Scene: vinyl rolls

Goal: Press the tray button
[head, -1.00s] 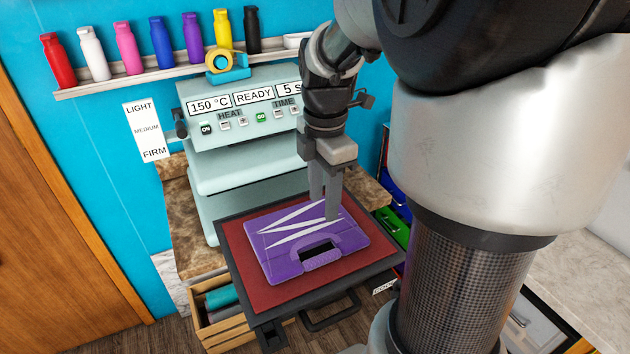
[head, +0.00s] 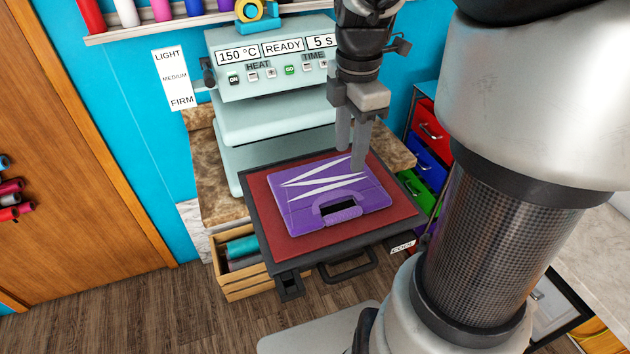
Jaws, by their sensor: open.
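The heat press (head: 270,90) is pale green, with a panel reading 150 °C, READY and 5 S. Its dark tray (head: 255,215) with a red pad (head: 400,205) is pulled out in front. A small black block (head: 289,286) sits at the tray's front left corner; I cannot tell whether it is the tray button. A black handle (head: 347,270) is on the tray's front edge. A purple case-shaped piece (head: 372,193) with white zigzag strips lies on the pad. My gripper (head: 350,158) is open, pointing down over its back right part; I cannot tell whether it touches.
A wooden crate (head: 240,287) with rolls stands below the tray's left side. Coloured drawers (head: 428,165) stand at the right behind the tray. A tape dispenser (head: 258,18) sits on top at the back. Wood floor (head: 150,310) is clear at the lower left.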

